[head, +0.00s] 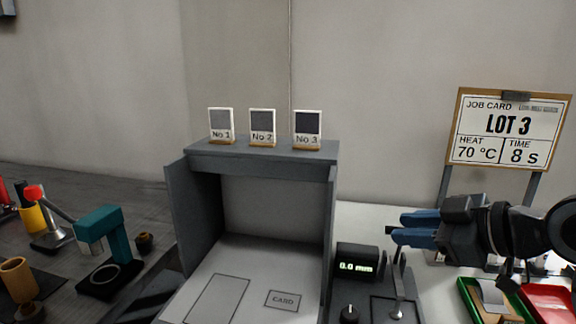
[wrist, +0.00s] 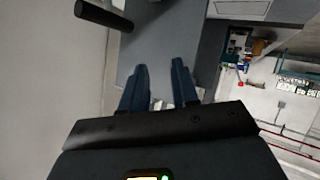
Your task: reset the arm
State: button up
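My gripper (head: 396,227) is raised at the right of the head view, in front of the back wall and below the job card. Its two blue fingers point left with a gap between them. In the wrist view the fingers (wrist: 159,68) stand apart with nothing held between them. My dark wrist shows at the right edge of the head view.
A grey booth (head: 262,157) carries three numbered sample cards. A gauge (head: 357,262) reads 0.0 mm beside it. The job card board (head: 507,130) stands behind my arm; green (head: 470,297) and red (head: 548,298) trays sit below. A teal device (head: 118,236) stands left.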

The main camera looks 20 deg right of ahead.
jog(key=w+a+m+t+h, duration=0.1)
jog(key=a+m+t, duration=0.4)
jog(key=a+m, duration=0.3)
jog(key=s+a+f+m+h, duration=0.4)
jog(key=s+a+f+m, duration=0.15)
jog(key=s+f, duration=0.35)
jog(key=s+a+f+g+h, duration=0.15)
jog(key=s+f, duration=0.45)
jog(key=s, duration=0.7)
jog(key=s+d+n+y, duration=0.1)
jog(key=s+n, duration=0.1)
jog(key=s, duration=0.5)
jog(key=s+d+r+n, duration=0.1)
jog(key=s+d+n, duration=0.1)
jog(key=s, duration=0.5)
jog(key=shift+s+d+n+y+p, duration=0.15)
jog(key=shift+d+n+y+p, duration=0.1)
jog(key=shift+n+y+p, duration=0.15)
jog(key=shift+r+g, duration=0.1)
jog(key=shift+g, duration=0.15)
